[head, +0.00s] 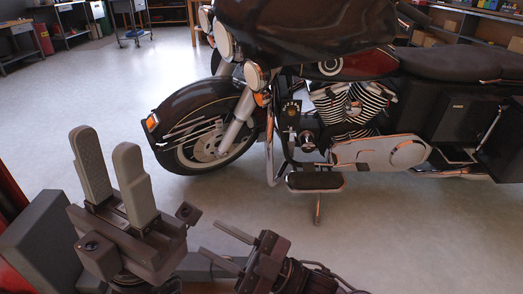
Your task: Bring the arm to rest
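My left gripper (106,148) is at the lower left of the head view, its two grey fingers pointing up. The fingers stand apart with nothing between them. My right gripper (208,236) is lower and to the right, near the bottom edge, seen from the side. Its two thin fingers point left and are apart, with nothing visible between them. Both grippers are apart from the dark motorcycle (375,67) in the picture. The bottom edge cuts off much of my arms.
The motorcycle stands upright across the centre and right, with its front wheel (207,127) at left and a footboard (315,181) low at centre. Workbenches (73,22) and shelves (465,27) line the back. The grey floor at left and lower right is clear.

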